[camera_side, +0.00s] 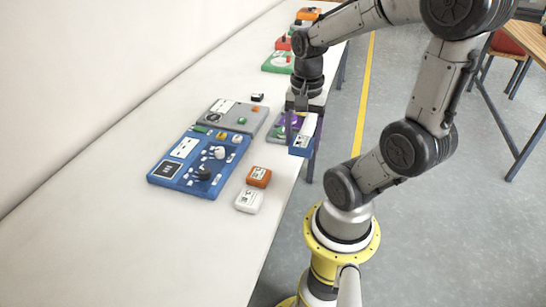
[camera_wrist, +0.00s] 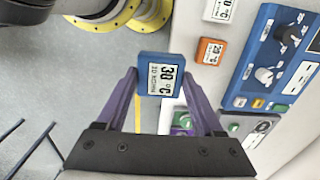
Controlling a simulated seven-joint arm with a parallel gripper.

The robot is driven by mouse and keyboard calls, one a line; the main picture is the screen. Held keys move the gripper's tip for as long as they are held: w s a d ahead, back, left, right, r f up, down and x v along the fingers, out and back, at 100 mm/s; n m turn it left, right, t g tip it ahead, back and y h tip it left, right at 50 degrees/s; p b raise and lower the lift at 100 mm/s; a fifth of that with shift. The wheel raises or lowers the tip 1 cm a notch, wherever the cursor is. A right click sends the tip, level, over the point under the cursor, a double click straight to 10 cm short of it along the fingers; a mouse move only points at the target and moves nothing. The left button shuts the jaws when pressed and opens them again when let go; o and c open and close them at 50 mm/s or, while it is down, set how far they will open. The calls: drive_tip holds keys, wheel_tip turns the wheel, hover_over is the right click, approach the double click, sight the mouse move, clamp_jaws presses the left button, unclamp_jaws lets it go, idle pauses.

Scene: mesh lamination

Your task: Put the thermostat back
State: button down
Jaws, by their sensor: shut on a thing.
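My gripper (camera_side: 303,126) points down near the table's right edge in the side view, shut on a small blue thermostat (camera_side: 300,151). In the wrist view the purple fingers of my gripper (camera_wrist: 160,82) press on its two sides. The blue thermostat (camera_wrist: 160,60) shows a white label reading 30 °C. It hangs clear at the fingertips, with floor behind it. On the table lie an orange thermostat (camera_side: 259,177), labelled 20 °C in the wrist view (camera_wrist: 209,51), and a white one (camera_side: 249,201).
A blue panel (camera_side: 160,178) with black and white knobs and a display lies left of my gripper. A grey panel (camera_side: 240,108) adjoins it. A partly hidden purple-and-green panel (camera_side: 274,131) lies beside my gripper. More coloured devices stand farther back. The front table is clear.

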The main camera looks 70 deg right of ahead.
drive_tip(key=w+d+f, duration=0.4)
drive_tip(key=w+d, duration=0.2)
drive_tip(key=w, duration=0.1)
hover_over(273, 160)
drive_tip(key=f, duration=0.4)
drive_tip(key=shift+s+a+f, duration=0.3)
drive_tip(key=shift+s+f, duration=0.05)
drive_tip(key=shift+f, duration=0.05)
drive_tip(key=shift+w+d+f, duration=0.2)
drive_tip(key=shift+w+f, duration=0.05)
drive_tip(key=shift+f, duration=0.15)
drive_tip(key=shift+w+d+f, duration=0.1)
drive_tip(key=shift+f, duration=1.5)
drive_tip(key=shift+f, duration=0.15)
unclamp_jaws()
